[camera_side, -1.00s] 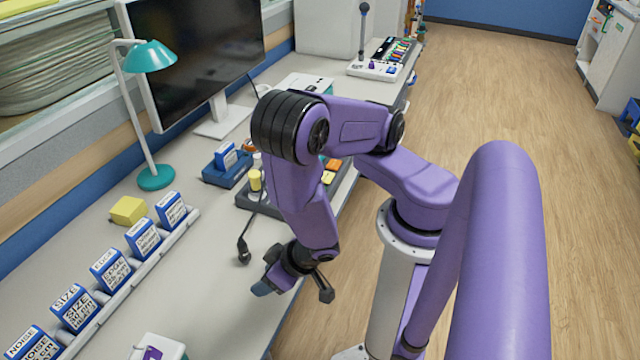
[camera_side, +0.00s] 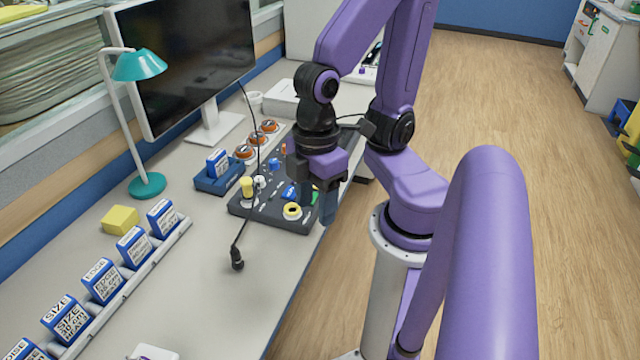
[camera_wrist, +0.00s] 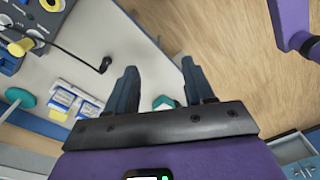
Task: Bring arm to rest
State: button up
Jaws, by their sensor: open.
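My gripper (camera_side: 331,203) is at the end of my purple arm in the side view. It points down by the right edge of the dark control panel (camera_side: 272,218), near the desk's front edge. The wrist view shows the two dark fingers of my gripper (camera_wrist: 158,92) spread apart with nothing between them. Part of the panel is hidden behind my gripper in the side view.
Open wooden floor (camera_side: 500,110) lies to the right.

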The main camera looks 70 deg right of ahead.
jog(key=shift+d+r+n, duration=0.15)
jog(key=shift+d+r, duration=0.2)
jog(key=shift+d, duration=0.25)
jog(key=shift+d+r+n, duration=0.15)
jog(key=shift+d+r, duration=0.2)
jog(key=shift+d, duration=0.2)
dwell(0.4)
